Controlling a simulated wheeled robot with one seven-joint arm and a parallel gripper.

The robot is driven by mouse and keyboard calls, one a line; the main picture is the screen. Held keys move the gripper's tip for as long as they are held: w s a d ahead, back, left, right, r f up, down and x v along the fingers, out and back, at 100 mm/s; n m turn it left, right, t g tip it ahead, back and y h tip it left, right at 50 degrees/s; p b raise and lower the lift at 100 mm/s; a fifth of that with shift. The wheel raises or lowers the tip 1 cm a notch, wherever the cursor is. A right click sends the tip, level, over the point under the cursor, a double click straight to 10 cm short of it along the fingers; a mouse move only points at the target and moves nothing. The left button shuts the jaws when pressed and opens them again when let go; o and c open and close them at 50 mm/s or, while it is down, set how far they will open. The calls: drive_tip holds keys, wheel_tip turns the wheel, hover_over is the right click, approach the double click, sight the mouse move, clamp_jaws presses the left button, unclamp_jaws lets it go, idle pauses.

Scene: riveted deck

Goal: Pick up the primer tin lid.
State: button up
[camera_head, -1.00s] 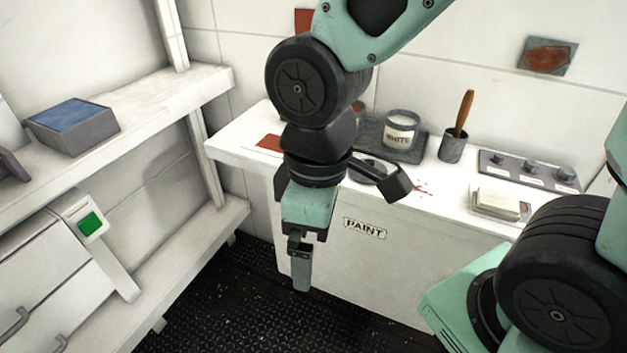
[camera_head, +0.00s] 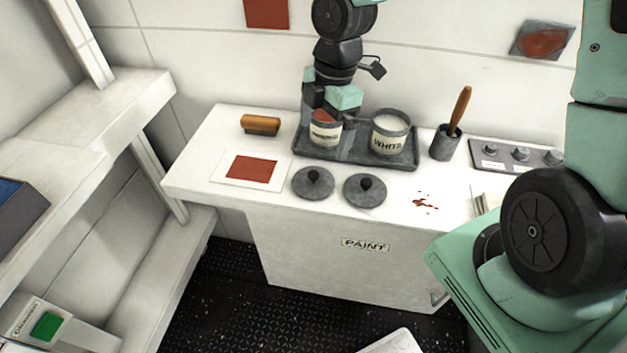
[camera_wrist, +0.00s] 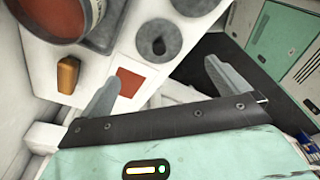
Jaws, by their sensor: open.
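Two round grey lids with dark knobs lie flat on the white counter, a left lid (camera_head: 313,184) and a right lid (camera_head: 365,191). Neither carries a readable name. The left lid lies in front of a tin of red paint (camera_head: 324,133) whose label I cannot read. The right lid lies in front of the tin marked WHITE (camera_head: 390,132). My gripper (camera_head: 338,128) is over the tray, behind the lids, partly covering the red tin. In the wrist view my gripper (camera_wrist: 164,88) is open and empty; the left lid (camera_wrist: 159,40) and right lid (camera_wrist: 196,5) are beyond its fingers.
Both tins stand on a grey tray (camera_head: 299,148). A red card (camera_head: 252,169) and a wooden-backed block (camera_head: 260,124) lie left. A brush cup (camera_head: 445,143) and knob panel (camera_head: 515,155) stand right. Red spatters (camera_head: 425,203) mark the counter. Shelves (camera_head: 110,110) stand left.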

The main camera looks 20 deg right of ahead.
hover_over(313, 173)
drive_tip(key=d, duration=0.1)
wheel_tip(313, 173, down, 6)
drive_tip(key=shift+d+r, duration=0.1)
drive_tip(key=shift+d, duration=0.05)
drive_tip(key=shift+a+f, duration=0.2)
drive_tip(key=shift+f, duration=0.75)
drive_tip(key=shift+a+f, duration=0.25)
drive_tip(key=shift+f, duration=0.7)
drive_tip(key=shift+a+f, duration=0.2)
drive_tip(key=shift+f, duration=0.75)
drive_tip(key=shift+c, duration=0.3)
drive_tip(key=c, duration=0.8)
